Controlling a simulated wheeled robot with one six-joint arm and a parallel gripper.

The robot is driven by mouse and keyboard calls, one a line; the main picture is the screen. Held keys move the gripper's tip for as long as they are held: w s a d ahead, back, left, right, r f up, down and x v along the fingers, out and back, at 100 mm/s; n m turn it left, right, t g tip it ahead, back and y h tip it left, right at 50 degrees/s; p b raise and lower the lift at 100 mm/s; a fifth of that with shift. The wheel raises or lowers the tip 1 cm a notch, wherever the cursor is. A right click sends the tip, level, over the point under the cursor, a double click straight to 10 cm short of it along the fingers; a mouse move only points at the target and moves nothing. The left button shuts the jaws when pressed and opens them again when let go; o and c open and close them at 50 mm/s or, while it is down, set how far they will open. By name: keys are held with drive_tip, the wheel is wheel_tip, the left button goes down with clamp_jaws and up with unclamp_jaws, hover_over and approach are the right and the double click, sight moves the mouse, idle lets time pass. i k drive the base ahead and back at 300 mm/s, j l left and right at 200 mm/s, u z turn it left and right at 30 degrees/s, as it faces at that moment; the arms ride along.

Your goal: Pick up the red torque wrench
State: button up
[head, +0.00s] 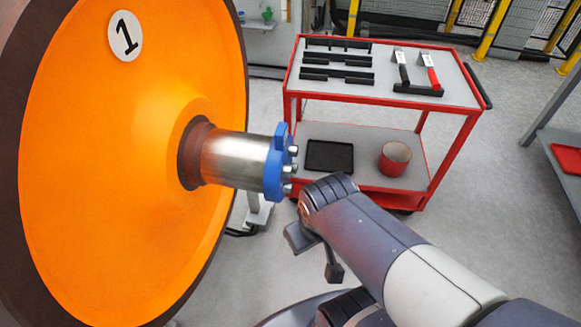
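The red torque wrench (430,74) rests on the top shelf of the red cart, toward its right side. Its red grip sits by a black holder (418,90), and its metal end points to the back. A similar tool with a black grip (402,71) lies just left of it. My gripper (318,256) is at the end of my arm, low in the middle of the view, in front of the cart and well apart from the wrench. It is partly hidden by the arm, and its opening is unclear. I see nothing held in it.
The red cart (380,100) also bears black racks (337,61) on top, and a black tray (329,156) and red cup (395,159) below. A large orange wheel (130,170) with a blue-capped axle end (277,165) fills the left.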

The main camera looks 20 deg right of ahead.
sight(424, 58)
drive_tip(key=z, duration=1.45)
